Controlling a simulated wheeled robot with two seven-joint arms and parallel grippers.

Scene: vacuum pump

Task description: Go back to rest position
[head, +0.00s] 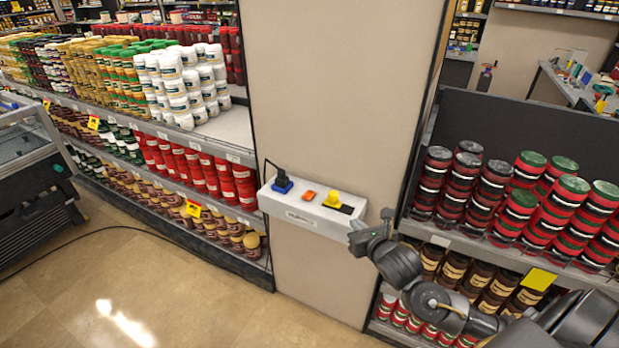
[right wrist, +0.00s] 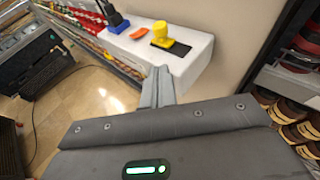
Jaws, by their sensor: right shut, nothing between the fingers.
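My right gripper (head: 368,233) is shut and empty in the head view, just in front of the right end of a white wall box (head: 318,211). Its closed fingers also show in the right wrist view (right wrist: 160,78), below and in front of the white box (right wrist: 189,63). On the box are a yellow knob-like part (head: 333,199) on a black pad (head: 346,209), an orange-red piece (head: 308,195) and a blue plug-like part (head: 282,184) with a black top and cable. The yellow part also shows in the right wrist view (right wrist: 162,33). My left gripper is in neither view.
The box is fixed to a beige pillar (head: 330,90). Shelves of stacked jars stand left (head: 215,154) and right (head: 478,247), the right one close to my right arm. A grey cart (head: 28,165) stands at far left. The tiled floor (head: 150,270) is open, with a black cable on it.

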